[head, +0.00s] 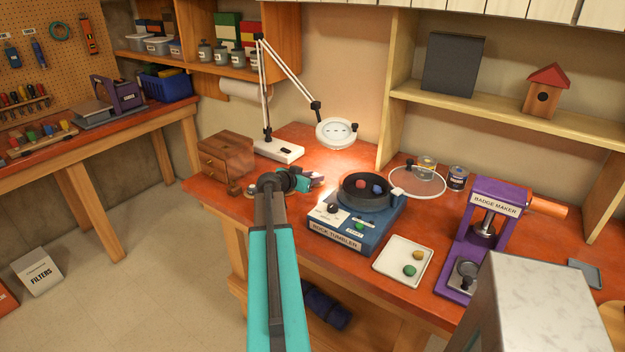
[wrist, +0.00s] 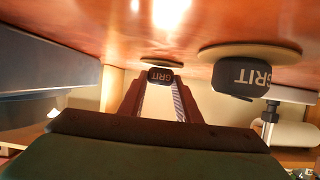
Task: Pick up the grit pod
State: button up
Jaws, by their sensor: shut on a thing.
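In the wrist view, which shows the bench upside down, a dark pod lettered GRIT (wrist: 160,75) sits between the tips of my gripper (wrist: 160,88). My gripper is shut on it. A pale disc shows right beside that pod, at the bench top; I cannot tell if they touch. A second dark GRIT pod (wrist: 240,78) stands closer to the camera on a round tan disc (wrist: 285,54), apart from the fingers. In the head view my gripper (head: 318,179) is low over the bench, left of the rock tumbler, and the held pod is not clear there.
The blue rock tumbler (head: 346,238) is just right of my gripper. A wooden drawer box (head: 228,160) and a magnifier lamp (head: 278,150) stand behind and left. A white tray (head: 391,274) with stones and a purple badge maker (head: 462,250) are further right.

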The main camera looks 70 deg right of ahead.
notch_tip(320, 180, up, 18)
jog(key=b, duration=0.3)
jog(key=shift+f+b, duration=0.2)
jog(key=shift+b, duration=0.15)
dwell(0.7)
jog(key=w+a+f+n+t+y, duration=0.15)
jog(key=w+a+n+t, duration=0.4)
jog(key=w+a, duration=1.2)
jog(key=w+a+f+n+t+y, duration=0.1)
jog(key=w+a+f+n+t, duration=0.35)
jog(key=w+a, duration=1.3)
jog(key=w+a+r+n+t+y, duration=0.1)
jog(key=w+a+n+t+y, duration=0.15)
jog(key=w+a, duration=0.55)
jog(key=w+a+n+t+y, duration=0.25)
jog(key=w+a, duration=0.25)
jog(key=a, duration=0.6)
jog(key=w+a+n+t+y, duration=0.2)
jog(key=a+n+y, duration=0.3)
jog(key=a, duration=2)
jog(key=shift+w+r+n, duration=0.3)
jog(key=shift+n, duration=0.2)
jog(key=shift+y, duration=0.25)
